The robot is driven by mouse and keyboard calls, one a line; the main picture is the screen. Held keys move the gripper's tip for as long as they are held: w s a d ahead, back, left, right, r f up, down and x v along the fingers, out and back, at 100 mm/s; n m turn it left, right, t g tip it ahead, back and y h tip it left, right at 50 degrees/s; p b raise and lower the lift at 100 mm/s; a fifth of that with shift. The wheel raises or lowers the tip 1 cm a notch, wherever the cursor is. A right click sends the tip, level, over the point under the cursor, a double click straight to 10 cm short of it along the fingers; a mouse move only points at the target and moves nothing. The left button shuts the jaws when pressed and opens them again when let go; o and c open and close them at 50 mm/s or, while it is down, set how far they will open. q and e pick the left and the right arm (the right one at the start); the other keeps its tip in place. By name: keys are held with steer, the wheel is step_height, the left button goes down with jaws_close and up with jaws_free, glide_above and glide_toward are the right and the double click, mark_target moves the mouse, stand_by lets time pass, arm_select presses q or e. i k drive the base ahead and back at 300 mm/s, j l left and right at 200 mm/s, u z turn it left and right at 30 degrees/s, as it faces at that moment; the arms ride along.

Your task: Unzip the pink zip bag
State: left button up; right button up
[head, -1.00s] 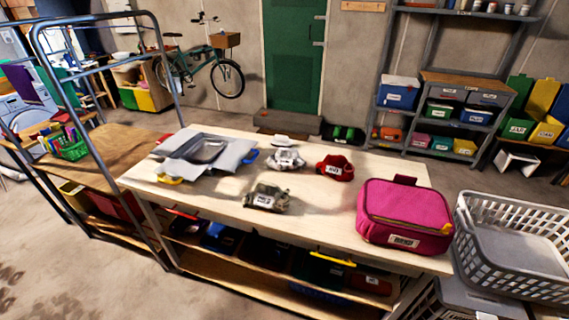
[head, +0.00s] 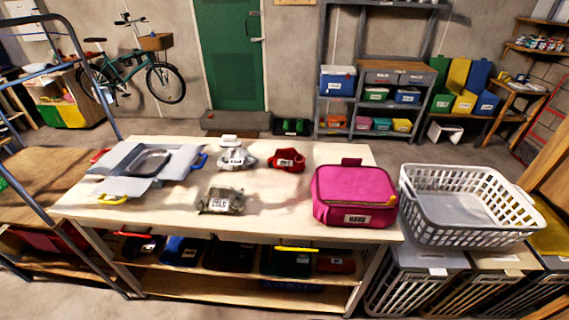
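The pink zip bag (head: 352,190) stands on the right end of the pale wooden table (head: 262,208). It is boxy, with a small dark tab or handle at its back and a white label on its front. Neither of my grippers shows in the head view.
A white laundry basket (head: 430,205) stands right of the bag. Bare tabletop lies in front of the cloths.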

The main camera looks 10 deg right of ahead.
mark_target(392, 199)
steer(key=z, duration=1.35)
